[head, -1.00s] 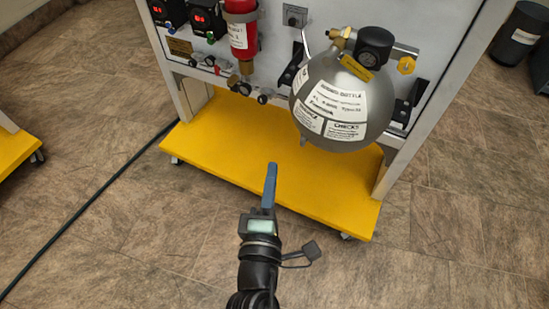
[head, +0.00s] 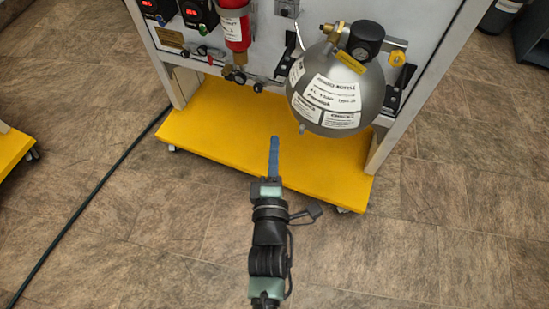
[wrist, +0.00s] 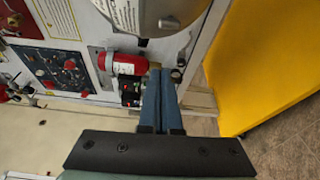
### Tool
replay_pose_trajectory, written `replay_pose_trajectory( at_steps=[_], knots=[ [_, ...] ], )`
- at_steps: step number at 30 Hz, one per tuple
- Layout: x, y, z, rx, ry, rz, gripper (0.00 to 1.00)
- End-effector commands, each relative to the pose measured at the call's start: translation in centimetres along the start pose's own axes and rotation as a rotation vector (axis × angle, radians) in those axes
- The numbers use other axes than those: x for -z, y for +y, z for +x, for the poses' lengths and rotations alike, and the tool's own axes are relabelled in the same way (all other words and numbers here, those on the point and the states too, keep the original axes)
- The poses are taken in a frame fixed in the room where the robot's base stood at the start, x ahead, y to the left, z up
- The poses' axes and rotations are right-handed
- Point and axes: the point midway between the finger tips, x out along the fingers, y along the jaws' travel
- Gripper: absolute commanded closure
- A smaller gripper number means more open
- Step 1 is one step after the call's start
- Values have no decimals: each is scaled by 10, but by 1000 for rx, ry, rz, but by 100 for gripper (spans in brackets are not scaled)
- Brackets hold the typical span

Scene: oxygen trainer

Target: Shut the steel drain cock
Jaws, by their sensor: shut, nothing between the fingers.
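My gripper (head: 275,140) is shut and empty, its blue fingers together. In the head view it is in front of the trainer, over the front part of the yellow base, below and left of the grey sphere. In the wrist view the fingers (wrist: 165,75) point toward the panel, near the red cylinder's lower end. Small valves and fittings (head: 258,87) sit along the panel's lower edge, below the red cylinder. I cannot tell for certain which one is the steel drain cock, or whether its handle is open. My gripper appears apart from all of them.
The grey sphere (head: 345,95) with a gauge and brass fittings juts out at the right of the panel. The red cylinder (head: 235,30) hangs left of it. The yellow base (head: 225,135) stands on casters. A black cable (head: 85,210) lies on the floor at the left.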

Motion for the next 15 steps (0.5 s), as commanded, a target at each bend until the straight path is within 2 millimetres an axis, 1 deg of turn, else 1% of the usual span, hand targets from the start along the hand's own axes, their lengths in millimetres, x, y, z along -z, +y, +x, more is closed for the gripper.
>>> replay_pose_trajectory(
  at_steps=[1, 3, 9, 10, 15],
  knots=[
    [0, -3, 11, -3, 0, 0, 100],
    [-1, -3, 24, -3, -1, -1, 100],
    [-1, -3, 57, -3, -1, -2, 100],
    [-2, 3, 53, 3, 1, -1, 100],
    [-10, 4, 48, 4, 2, -1, 100]
  ],
)
